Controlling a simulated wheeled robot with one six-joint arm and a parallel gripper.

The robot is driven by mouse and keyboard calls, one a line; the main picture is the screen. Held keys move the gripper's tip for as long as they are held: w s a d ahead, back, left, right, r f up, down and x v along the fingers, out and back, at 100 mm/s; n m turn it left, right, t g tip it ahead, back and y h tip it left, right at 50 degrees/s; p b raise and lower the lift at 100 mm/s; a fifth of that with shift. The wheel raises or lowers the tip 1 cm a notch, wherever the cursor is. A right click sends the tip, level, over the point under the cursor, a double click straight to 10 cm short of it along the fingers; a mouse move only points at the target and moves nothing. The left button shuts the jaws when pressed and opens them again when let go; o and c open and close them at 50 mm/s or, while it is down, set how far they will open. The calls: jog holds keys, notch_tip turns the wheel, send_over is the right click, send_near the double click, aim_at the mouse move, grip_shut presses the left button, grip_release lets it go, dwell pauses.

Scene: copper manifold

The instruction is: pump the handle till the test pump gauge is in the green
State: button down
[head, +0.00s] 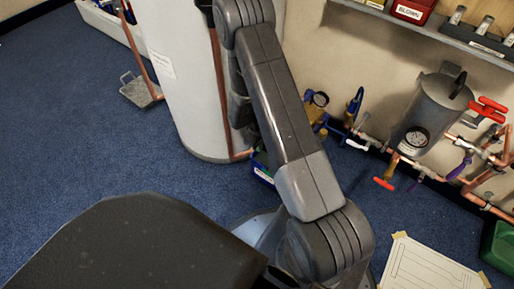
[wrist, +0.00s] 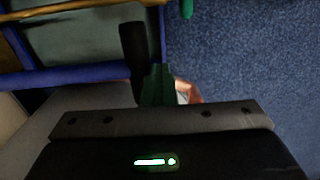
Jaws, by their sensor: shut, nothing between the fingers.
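In the wrist view my gripper (wrist: 157,72) shows as narrow dark-green fingers, closed together with nothing between them. A black upright grip (wrist: 133,60) is just left of the fingers; I cannot tell whether they touch. It looks like the pump handle. Blue bars (wrist: 75,76) frame a grey-green area behind it, perhaps the test pump's tank. In the head view a small blue box (head: 263,176) with a white label shows low behind my arm, mostly hidden; it may be the test pump. My gripper is hidden there. No readable test pump gauge shows.
A white cylinder (head: 182,75) stands left of my arm. Copper pipework (head: 480,152) with red handles and a grey vessel (head: 428,108) with a dial lines the wall. A paper sheet (head: 428,268) and green bin (head: 500,245) are lower right.

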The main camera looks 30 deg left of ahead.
jog(key=s+r+p, duration=0.3)
jog(key=s+r, duration=0.1)
jog(key=r, duration=0.7)
jog(key=shift+s+a+r+p, duration=0.15)
jog(key=shift+a+r+p, duration=0.05)
jog(key=shift+r+p, duration=0.1)
dwell(1.2)
